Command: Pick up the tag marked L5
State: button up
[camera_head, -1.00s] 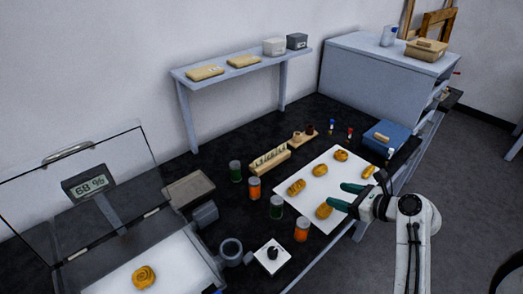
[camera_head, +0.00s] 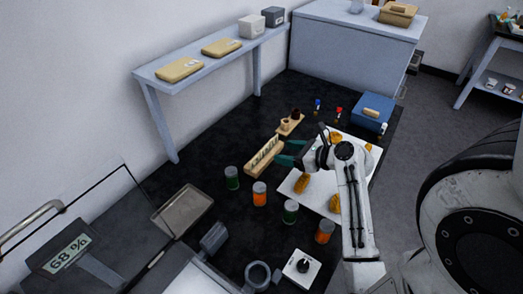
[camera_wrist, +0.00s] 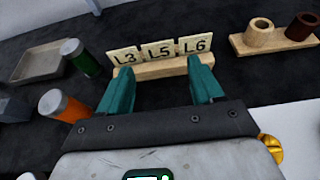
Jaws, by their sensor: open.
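The tag marked L5 (camera_wrist: 158,53) stands in a wooden rack (camera_wrist: 150,70), between the tag L3 (camera_wrist: 125,57) and the tag L6 (camera_wrist: 194,45). In the head view the rack (camera_head: 264,157) lies left of the white board, and its tags are too small to read. My gripper (camera_wrist: 160,82) is open and empty, with its two teal fingers spread either side of L5 in the wrist view. The fingertips seem just short of the rack; the exact gap cannot be told. In the head view my gripper (camera_head: 284,153) is beside the rack's right side.
Green jar (camera_wrist: 82,60) and orange jar (camera_wrist: 65,106) stand left of my gripper. A wooden holder with two cups (camera_wrist: 270,40) is at right. A white board (camera_head: 290,186) with gilt pieces lies under my arm. A blue box (camera_head: 371,112) stands behind.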

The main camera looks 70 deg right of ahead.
aim_at(265, 150)
jog(key=shift+p+x, duration=0.4)
jog(key=shift+x, duration=3.4)
jog(key=shift+w+a, duration=0.1)
jog(key=shift+a, duration=0.1)
jog(key=shift+c, duration=0.5)
jog(key=c, duration=0.7)
